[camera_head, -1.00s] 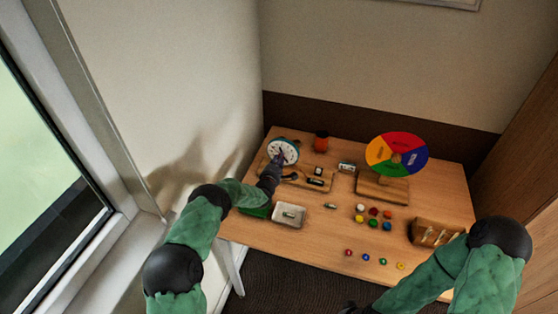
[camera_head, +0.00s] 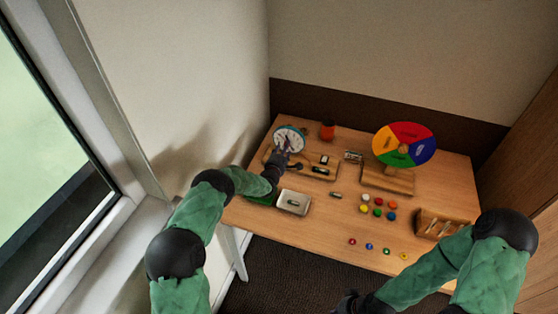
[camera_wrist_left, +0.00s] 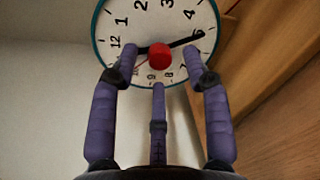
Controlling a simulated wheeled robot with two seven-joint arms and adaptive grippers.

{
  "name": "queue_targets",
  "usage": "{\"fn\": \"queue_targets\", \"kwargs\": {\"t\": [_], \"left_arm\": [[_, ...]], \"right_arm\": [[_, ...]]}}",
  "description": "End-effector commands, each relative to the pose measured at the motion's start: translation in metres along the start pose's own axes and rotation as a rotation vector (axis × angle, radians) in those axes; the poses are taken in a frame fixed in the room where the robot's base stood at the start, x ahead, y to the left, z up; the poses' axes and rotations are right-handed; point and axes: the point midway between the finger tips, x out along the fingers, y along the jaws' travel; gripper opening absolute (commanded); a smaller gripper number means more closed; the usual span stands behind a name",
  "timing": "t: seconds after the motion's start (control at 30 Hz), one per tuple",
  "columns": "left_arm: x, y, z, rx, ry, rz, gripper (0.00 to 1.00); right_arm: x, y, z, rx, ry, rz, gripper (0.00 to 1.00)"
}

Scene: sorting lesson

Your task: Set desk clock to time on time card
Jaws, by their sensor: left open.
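The desk clock (camera_head: 289,139), with a white face and teal rim, stands at the table's back left. In the left wrist view the clock face (camera_wrist_left: 140,22) appears turned, with a red knob (camera_wrist_left: 159,56) at its middle. Its long black hand (camera_wrist_left: 190,40) points near 5, and a shorter one points left, near 11 or 12. My left gripper (camera_head: 282,158) is open in front of the clock; its purple fingers (camera_wrist_left: 160,66) spread around the knob, contact unclear. My right gripper (camera_head: 348,303) is dark and partly cut off at the bottom. I cannot make out the time card.
A colour wheel (camera_head: 404,145) stands on a wooden base to the right. A wall is close on the left.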

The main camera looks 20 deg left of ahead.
Motion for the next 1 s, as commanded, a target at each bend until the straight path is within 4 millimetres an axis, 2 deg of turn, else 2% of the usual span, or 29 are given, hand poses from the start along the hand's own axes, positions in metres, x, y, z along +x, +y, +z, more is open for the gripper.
{"fn": "queue_targets", "kwargs": {"t": [0.6,0.8,1.0], "left_arm": [[-0.093,0.000,0.000,0.000,0.001,0.000,0.48],[-0.106,0.000,0.000,0.001,0.000,-0.001,0.48],[-0.108,0.000,0.000,0.001,0.000,0.000,0.48]], "right_arm": [[0.000,0.000,0.000,0.000,0.000,0.000,0.00],[0.000,0.000,0.000,0.000,0.000,0.000,0.00],[0.000,0.000,0.000,0.000,0.000,0.000,0.00]]}}
